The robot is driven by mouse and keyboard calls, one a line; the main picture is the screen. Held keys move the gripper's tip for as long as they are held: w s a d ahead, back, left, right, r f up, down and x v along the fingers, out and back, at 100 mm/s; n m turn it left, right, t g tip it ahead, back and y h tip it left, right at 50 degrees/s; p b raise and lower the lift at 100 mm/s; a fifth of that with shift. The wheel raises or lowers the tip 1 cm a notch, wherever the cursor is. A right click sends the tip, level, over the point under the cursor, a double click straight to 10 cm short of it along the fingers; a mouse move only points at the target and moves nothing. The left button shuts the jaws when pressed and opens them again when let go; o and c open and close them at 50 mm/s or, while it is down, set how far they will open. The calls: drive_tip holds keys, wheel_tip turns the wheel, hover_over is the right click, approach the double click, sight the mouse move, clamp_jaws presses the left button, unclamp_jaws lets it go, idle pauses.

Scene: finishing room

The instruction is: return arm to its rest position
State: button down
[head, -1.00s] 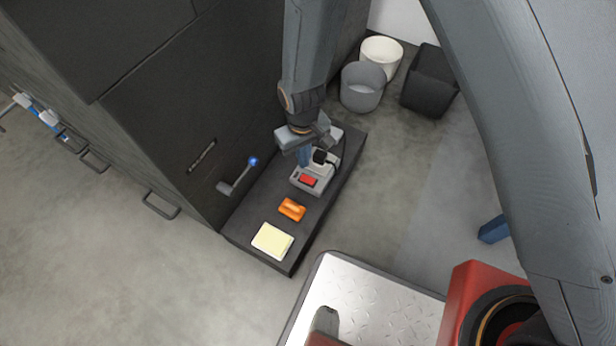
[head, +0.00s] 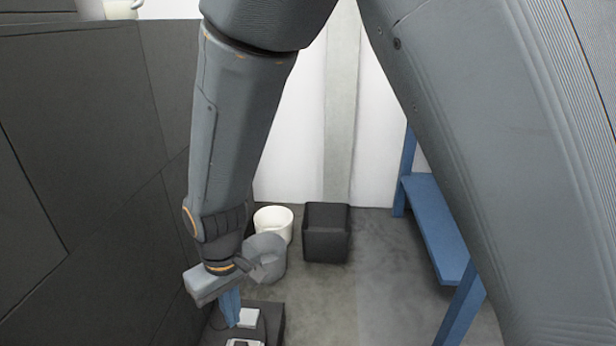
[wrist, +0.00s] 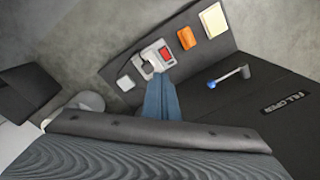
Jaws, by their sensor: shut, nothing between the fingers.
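My gripper (head: 231,318) hangs from my arm at the lower left of the head view, its blue fingers pointing down. In the wrist view the blue fingers (wrist: 158,82) are together, with nothing between them. They overlap the near edge of a grey device with a red switch (wrist: 153,57). That device stands on a dark ledge (wrist: 205,65). In the head view only a bit of it shows at the bottom edge, below the fingers. I cannot tell the exact gap between fingertips and ledge.
The ledge also holds an orange block (wrist: 184,33), a pale yellow pad (wrist: 213,19) and a white piece (wrist: 125,83). A blue-tipped lever (wrist: 228,77) juts from the dark cabinet (head: 80,180). Bins (head: 273,222), a black box (head: 327,232) and a blue bench (head: 435,225) stand beyond.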

drive_tip(key=s+d+r+m+y+p, duration=0.1)
drive_tip(key=s+d+r+m, duration=0.1)
drive_tip(key=s+d+r, duration=0.65)
drive_tip(key=s+d+r+m, duration=0.1)
drive_tip(key=s+d+r, duration=0.2)
drive_tip(key=d+r, duration=0.55)
drive_tip(key=d+r+m+p, duration=0.2)
drive_tip(key=d+r+p, duration=0.4)
drive_tip(key=r+p, duration=0.3)
drive_tip(key=d+r+m+h+p, duration=0.1)
drive_tip(key=d+r+m+p, duration=0.1)
drive_tip(key=d+r+p, duration=0.3)
drive_tip(key=d+r+m+p, duration=0.1)
drive_tip(key=d+r+p, duration=0.5)
drive_tip(key=r+p, duration=0.7)
drive_tip(key=shift+w+d+m+h+p, duration=0.2)
drive_tip(key=shift+d+m+h+p, duration=0.15)
drive_tip(key=shift+p, duration=3.3)
